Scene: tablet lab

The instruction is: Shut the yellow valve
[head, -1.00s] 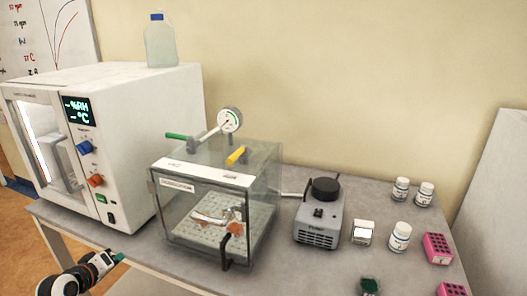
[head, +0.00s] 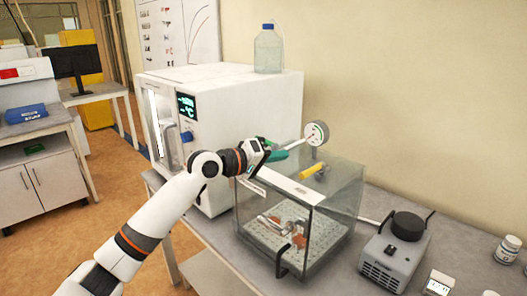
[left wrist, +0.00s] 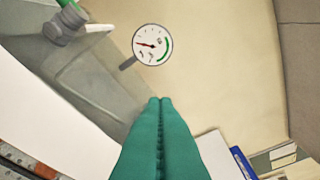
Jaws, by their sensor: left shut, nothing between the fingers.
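The yellow valve (head: 313,172) sits on the lid of the clear chamber (head: 342,205), right of centre in the head view. Its handle lies at a slant, and it is not in the left wrist view. A round gauge (head: 316,133) stands behind it and also shows in the left wrist view (left wrist: 152,44). My left gripper (head: 286,151) is above the lid's left part, left of the yellow valve and apart from it. Its teal fingers (left wrist: 160,130) are pressed together and empty. A green-handled valve (left wrist: 68,24) shows at the wrist view's top left; the gripper largely hides it in the head view.
A white oven-like cabinet (head: 225,88) with a bottle (head: 268,50) on top stands behind my left arm. A grey pump (head: 390,258) and a white jar (head: 506,250) are to the right. The space above the yellow valve is clear.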

